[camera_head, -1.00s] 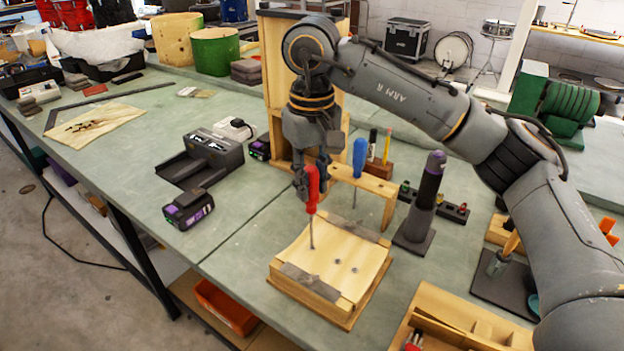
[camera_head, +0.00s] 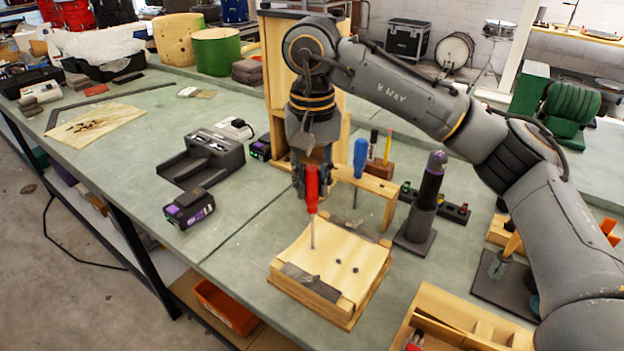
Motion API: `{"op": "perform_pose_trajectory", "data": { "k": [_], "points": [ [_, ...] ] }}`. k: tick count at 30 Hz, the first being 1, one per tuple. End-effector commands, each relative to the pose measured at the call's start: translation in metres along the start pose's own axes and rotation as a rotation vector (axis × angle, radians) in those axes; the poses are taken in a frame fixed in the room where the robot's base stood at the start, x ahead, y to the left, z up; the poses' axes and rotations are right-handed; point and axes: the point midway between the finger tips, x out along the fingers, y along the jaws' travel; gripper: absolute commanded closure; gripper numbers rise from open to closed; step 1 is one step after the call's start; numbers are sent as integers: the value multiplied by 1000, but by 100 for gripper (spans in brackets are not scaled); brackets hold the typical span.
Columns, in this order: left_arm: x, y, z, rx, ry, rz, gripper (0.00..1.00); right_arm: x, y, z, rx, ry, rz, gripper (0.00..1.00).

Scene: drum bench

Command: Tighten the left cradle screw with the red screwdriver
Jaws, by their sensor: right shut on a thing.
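The red screwdriver (camera_head: 312,188) is upright in my right gripper (camera_head: 312,187), which is shut on its handle. Its shaft points down to the wooden cradle (camera_head: 362,275), and the tip is at or just above the left part of the cradle's curved top. The screw under the tip is too small to make out. Two dark screw heads or holes (camera_head: 346,264) show to the right of the tip. Grey pads lie across the cradle's front and back edges. My left gripper is not in view.
A blue screwdriver (camera_head: 359,158) stands in a wooden rack (camera_head: 378,187) just behind the cradle. A dark stand with a purple-banded tool (camera_head: 425,205) is to the right. A battery (camera_head: 188,208) and charger (camera_head: 205,155) lie left.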

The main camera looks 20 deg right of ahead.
Motion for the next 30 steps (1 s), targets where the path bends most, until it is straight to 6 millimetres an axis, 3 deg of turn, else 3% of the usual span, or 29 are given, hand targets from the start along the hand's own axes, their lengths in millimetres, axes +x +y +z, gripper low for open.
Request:
{"op": "perform_pose_trajectory", "data": {
  "k": [9, 22, 30],
  "points": [
    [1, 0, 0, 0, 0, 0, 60, 4, 0, -1, 357, -4, 6, 100],
    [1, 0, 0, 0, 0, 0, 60, 4, 0, -2, 435, -3, 6, 100],
    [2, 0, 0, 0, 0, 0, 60, 4, 0, -3, 749, -1, 7, 100]
  ]
}}
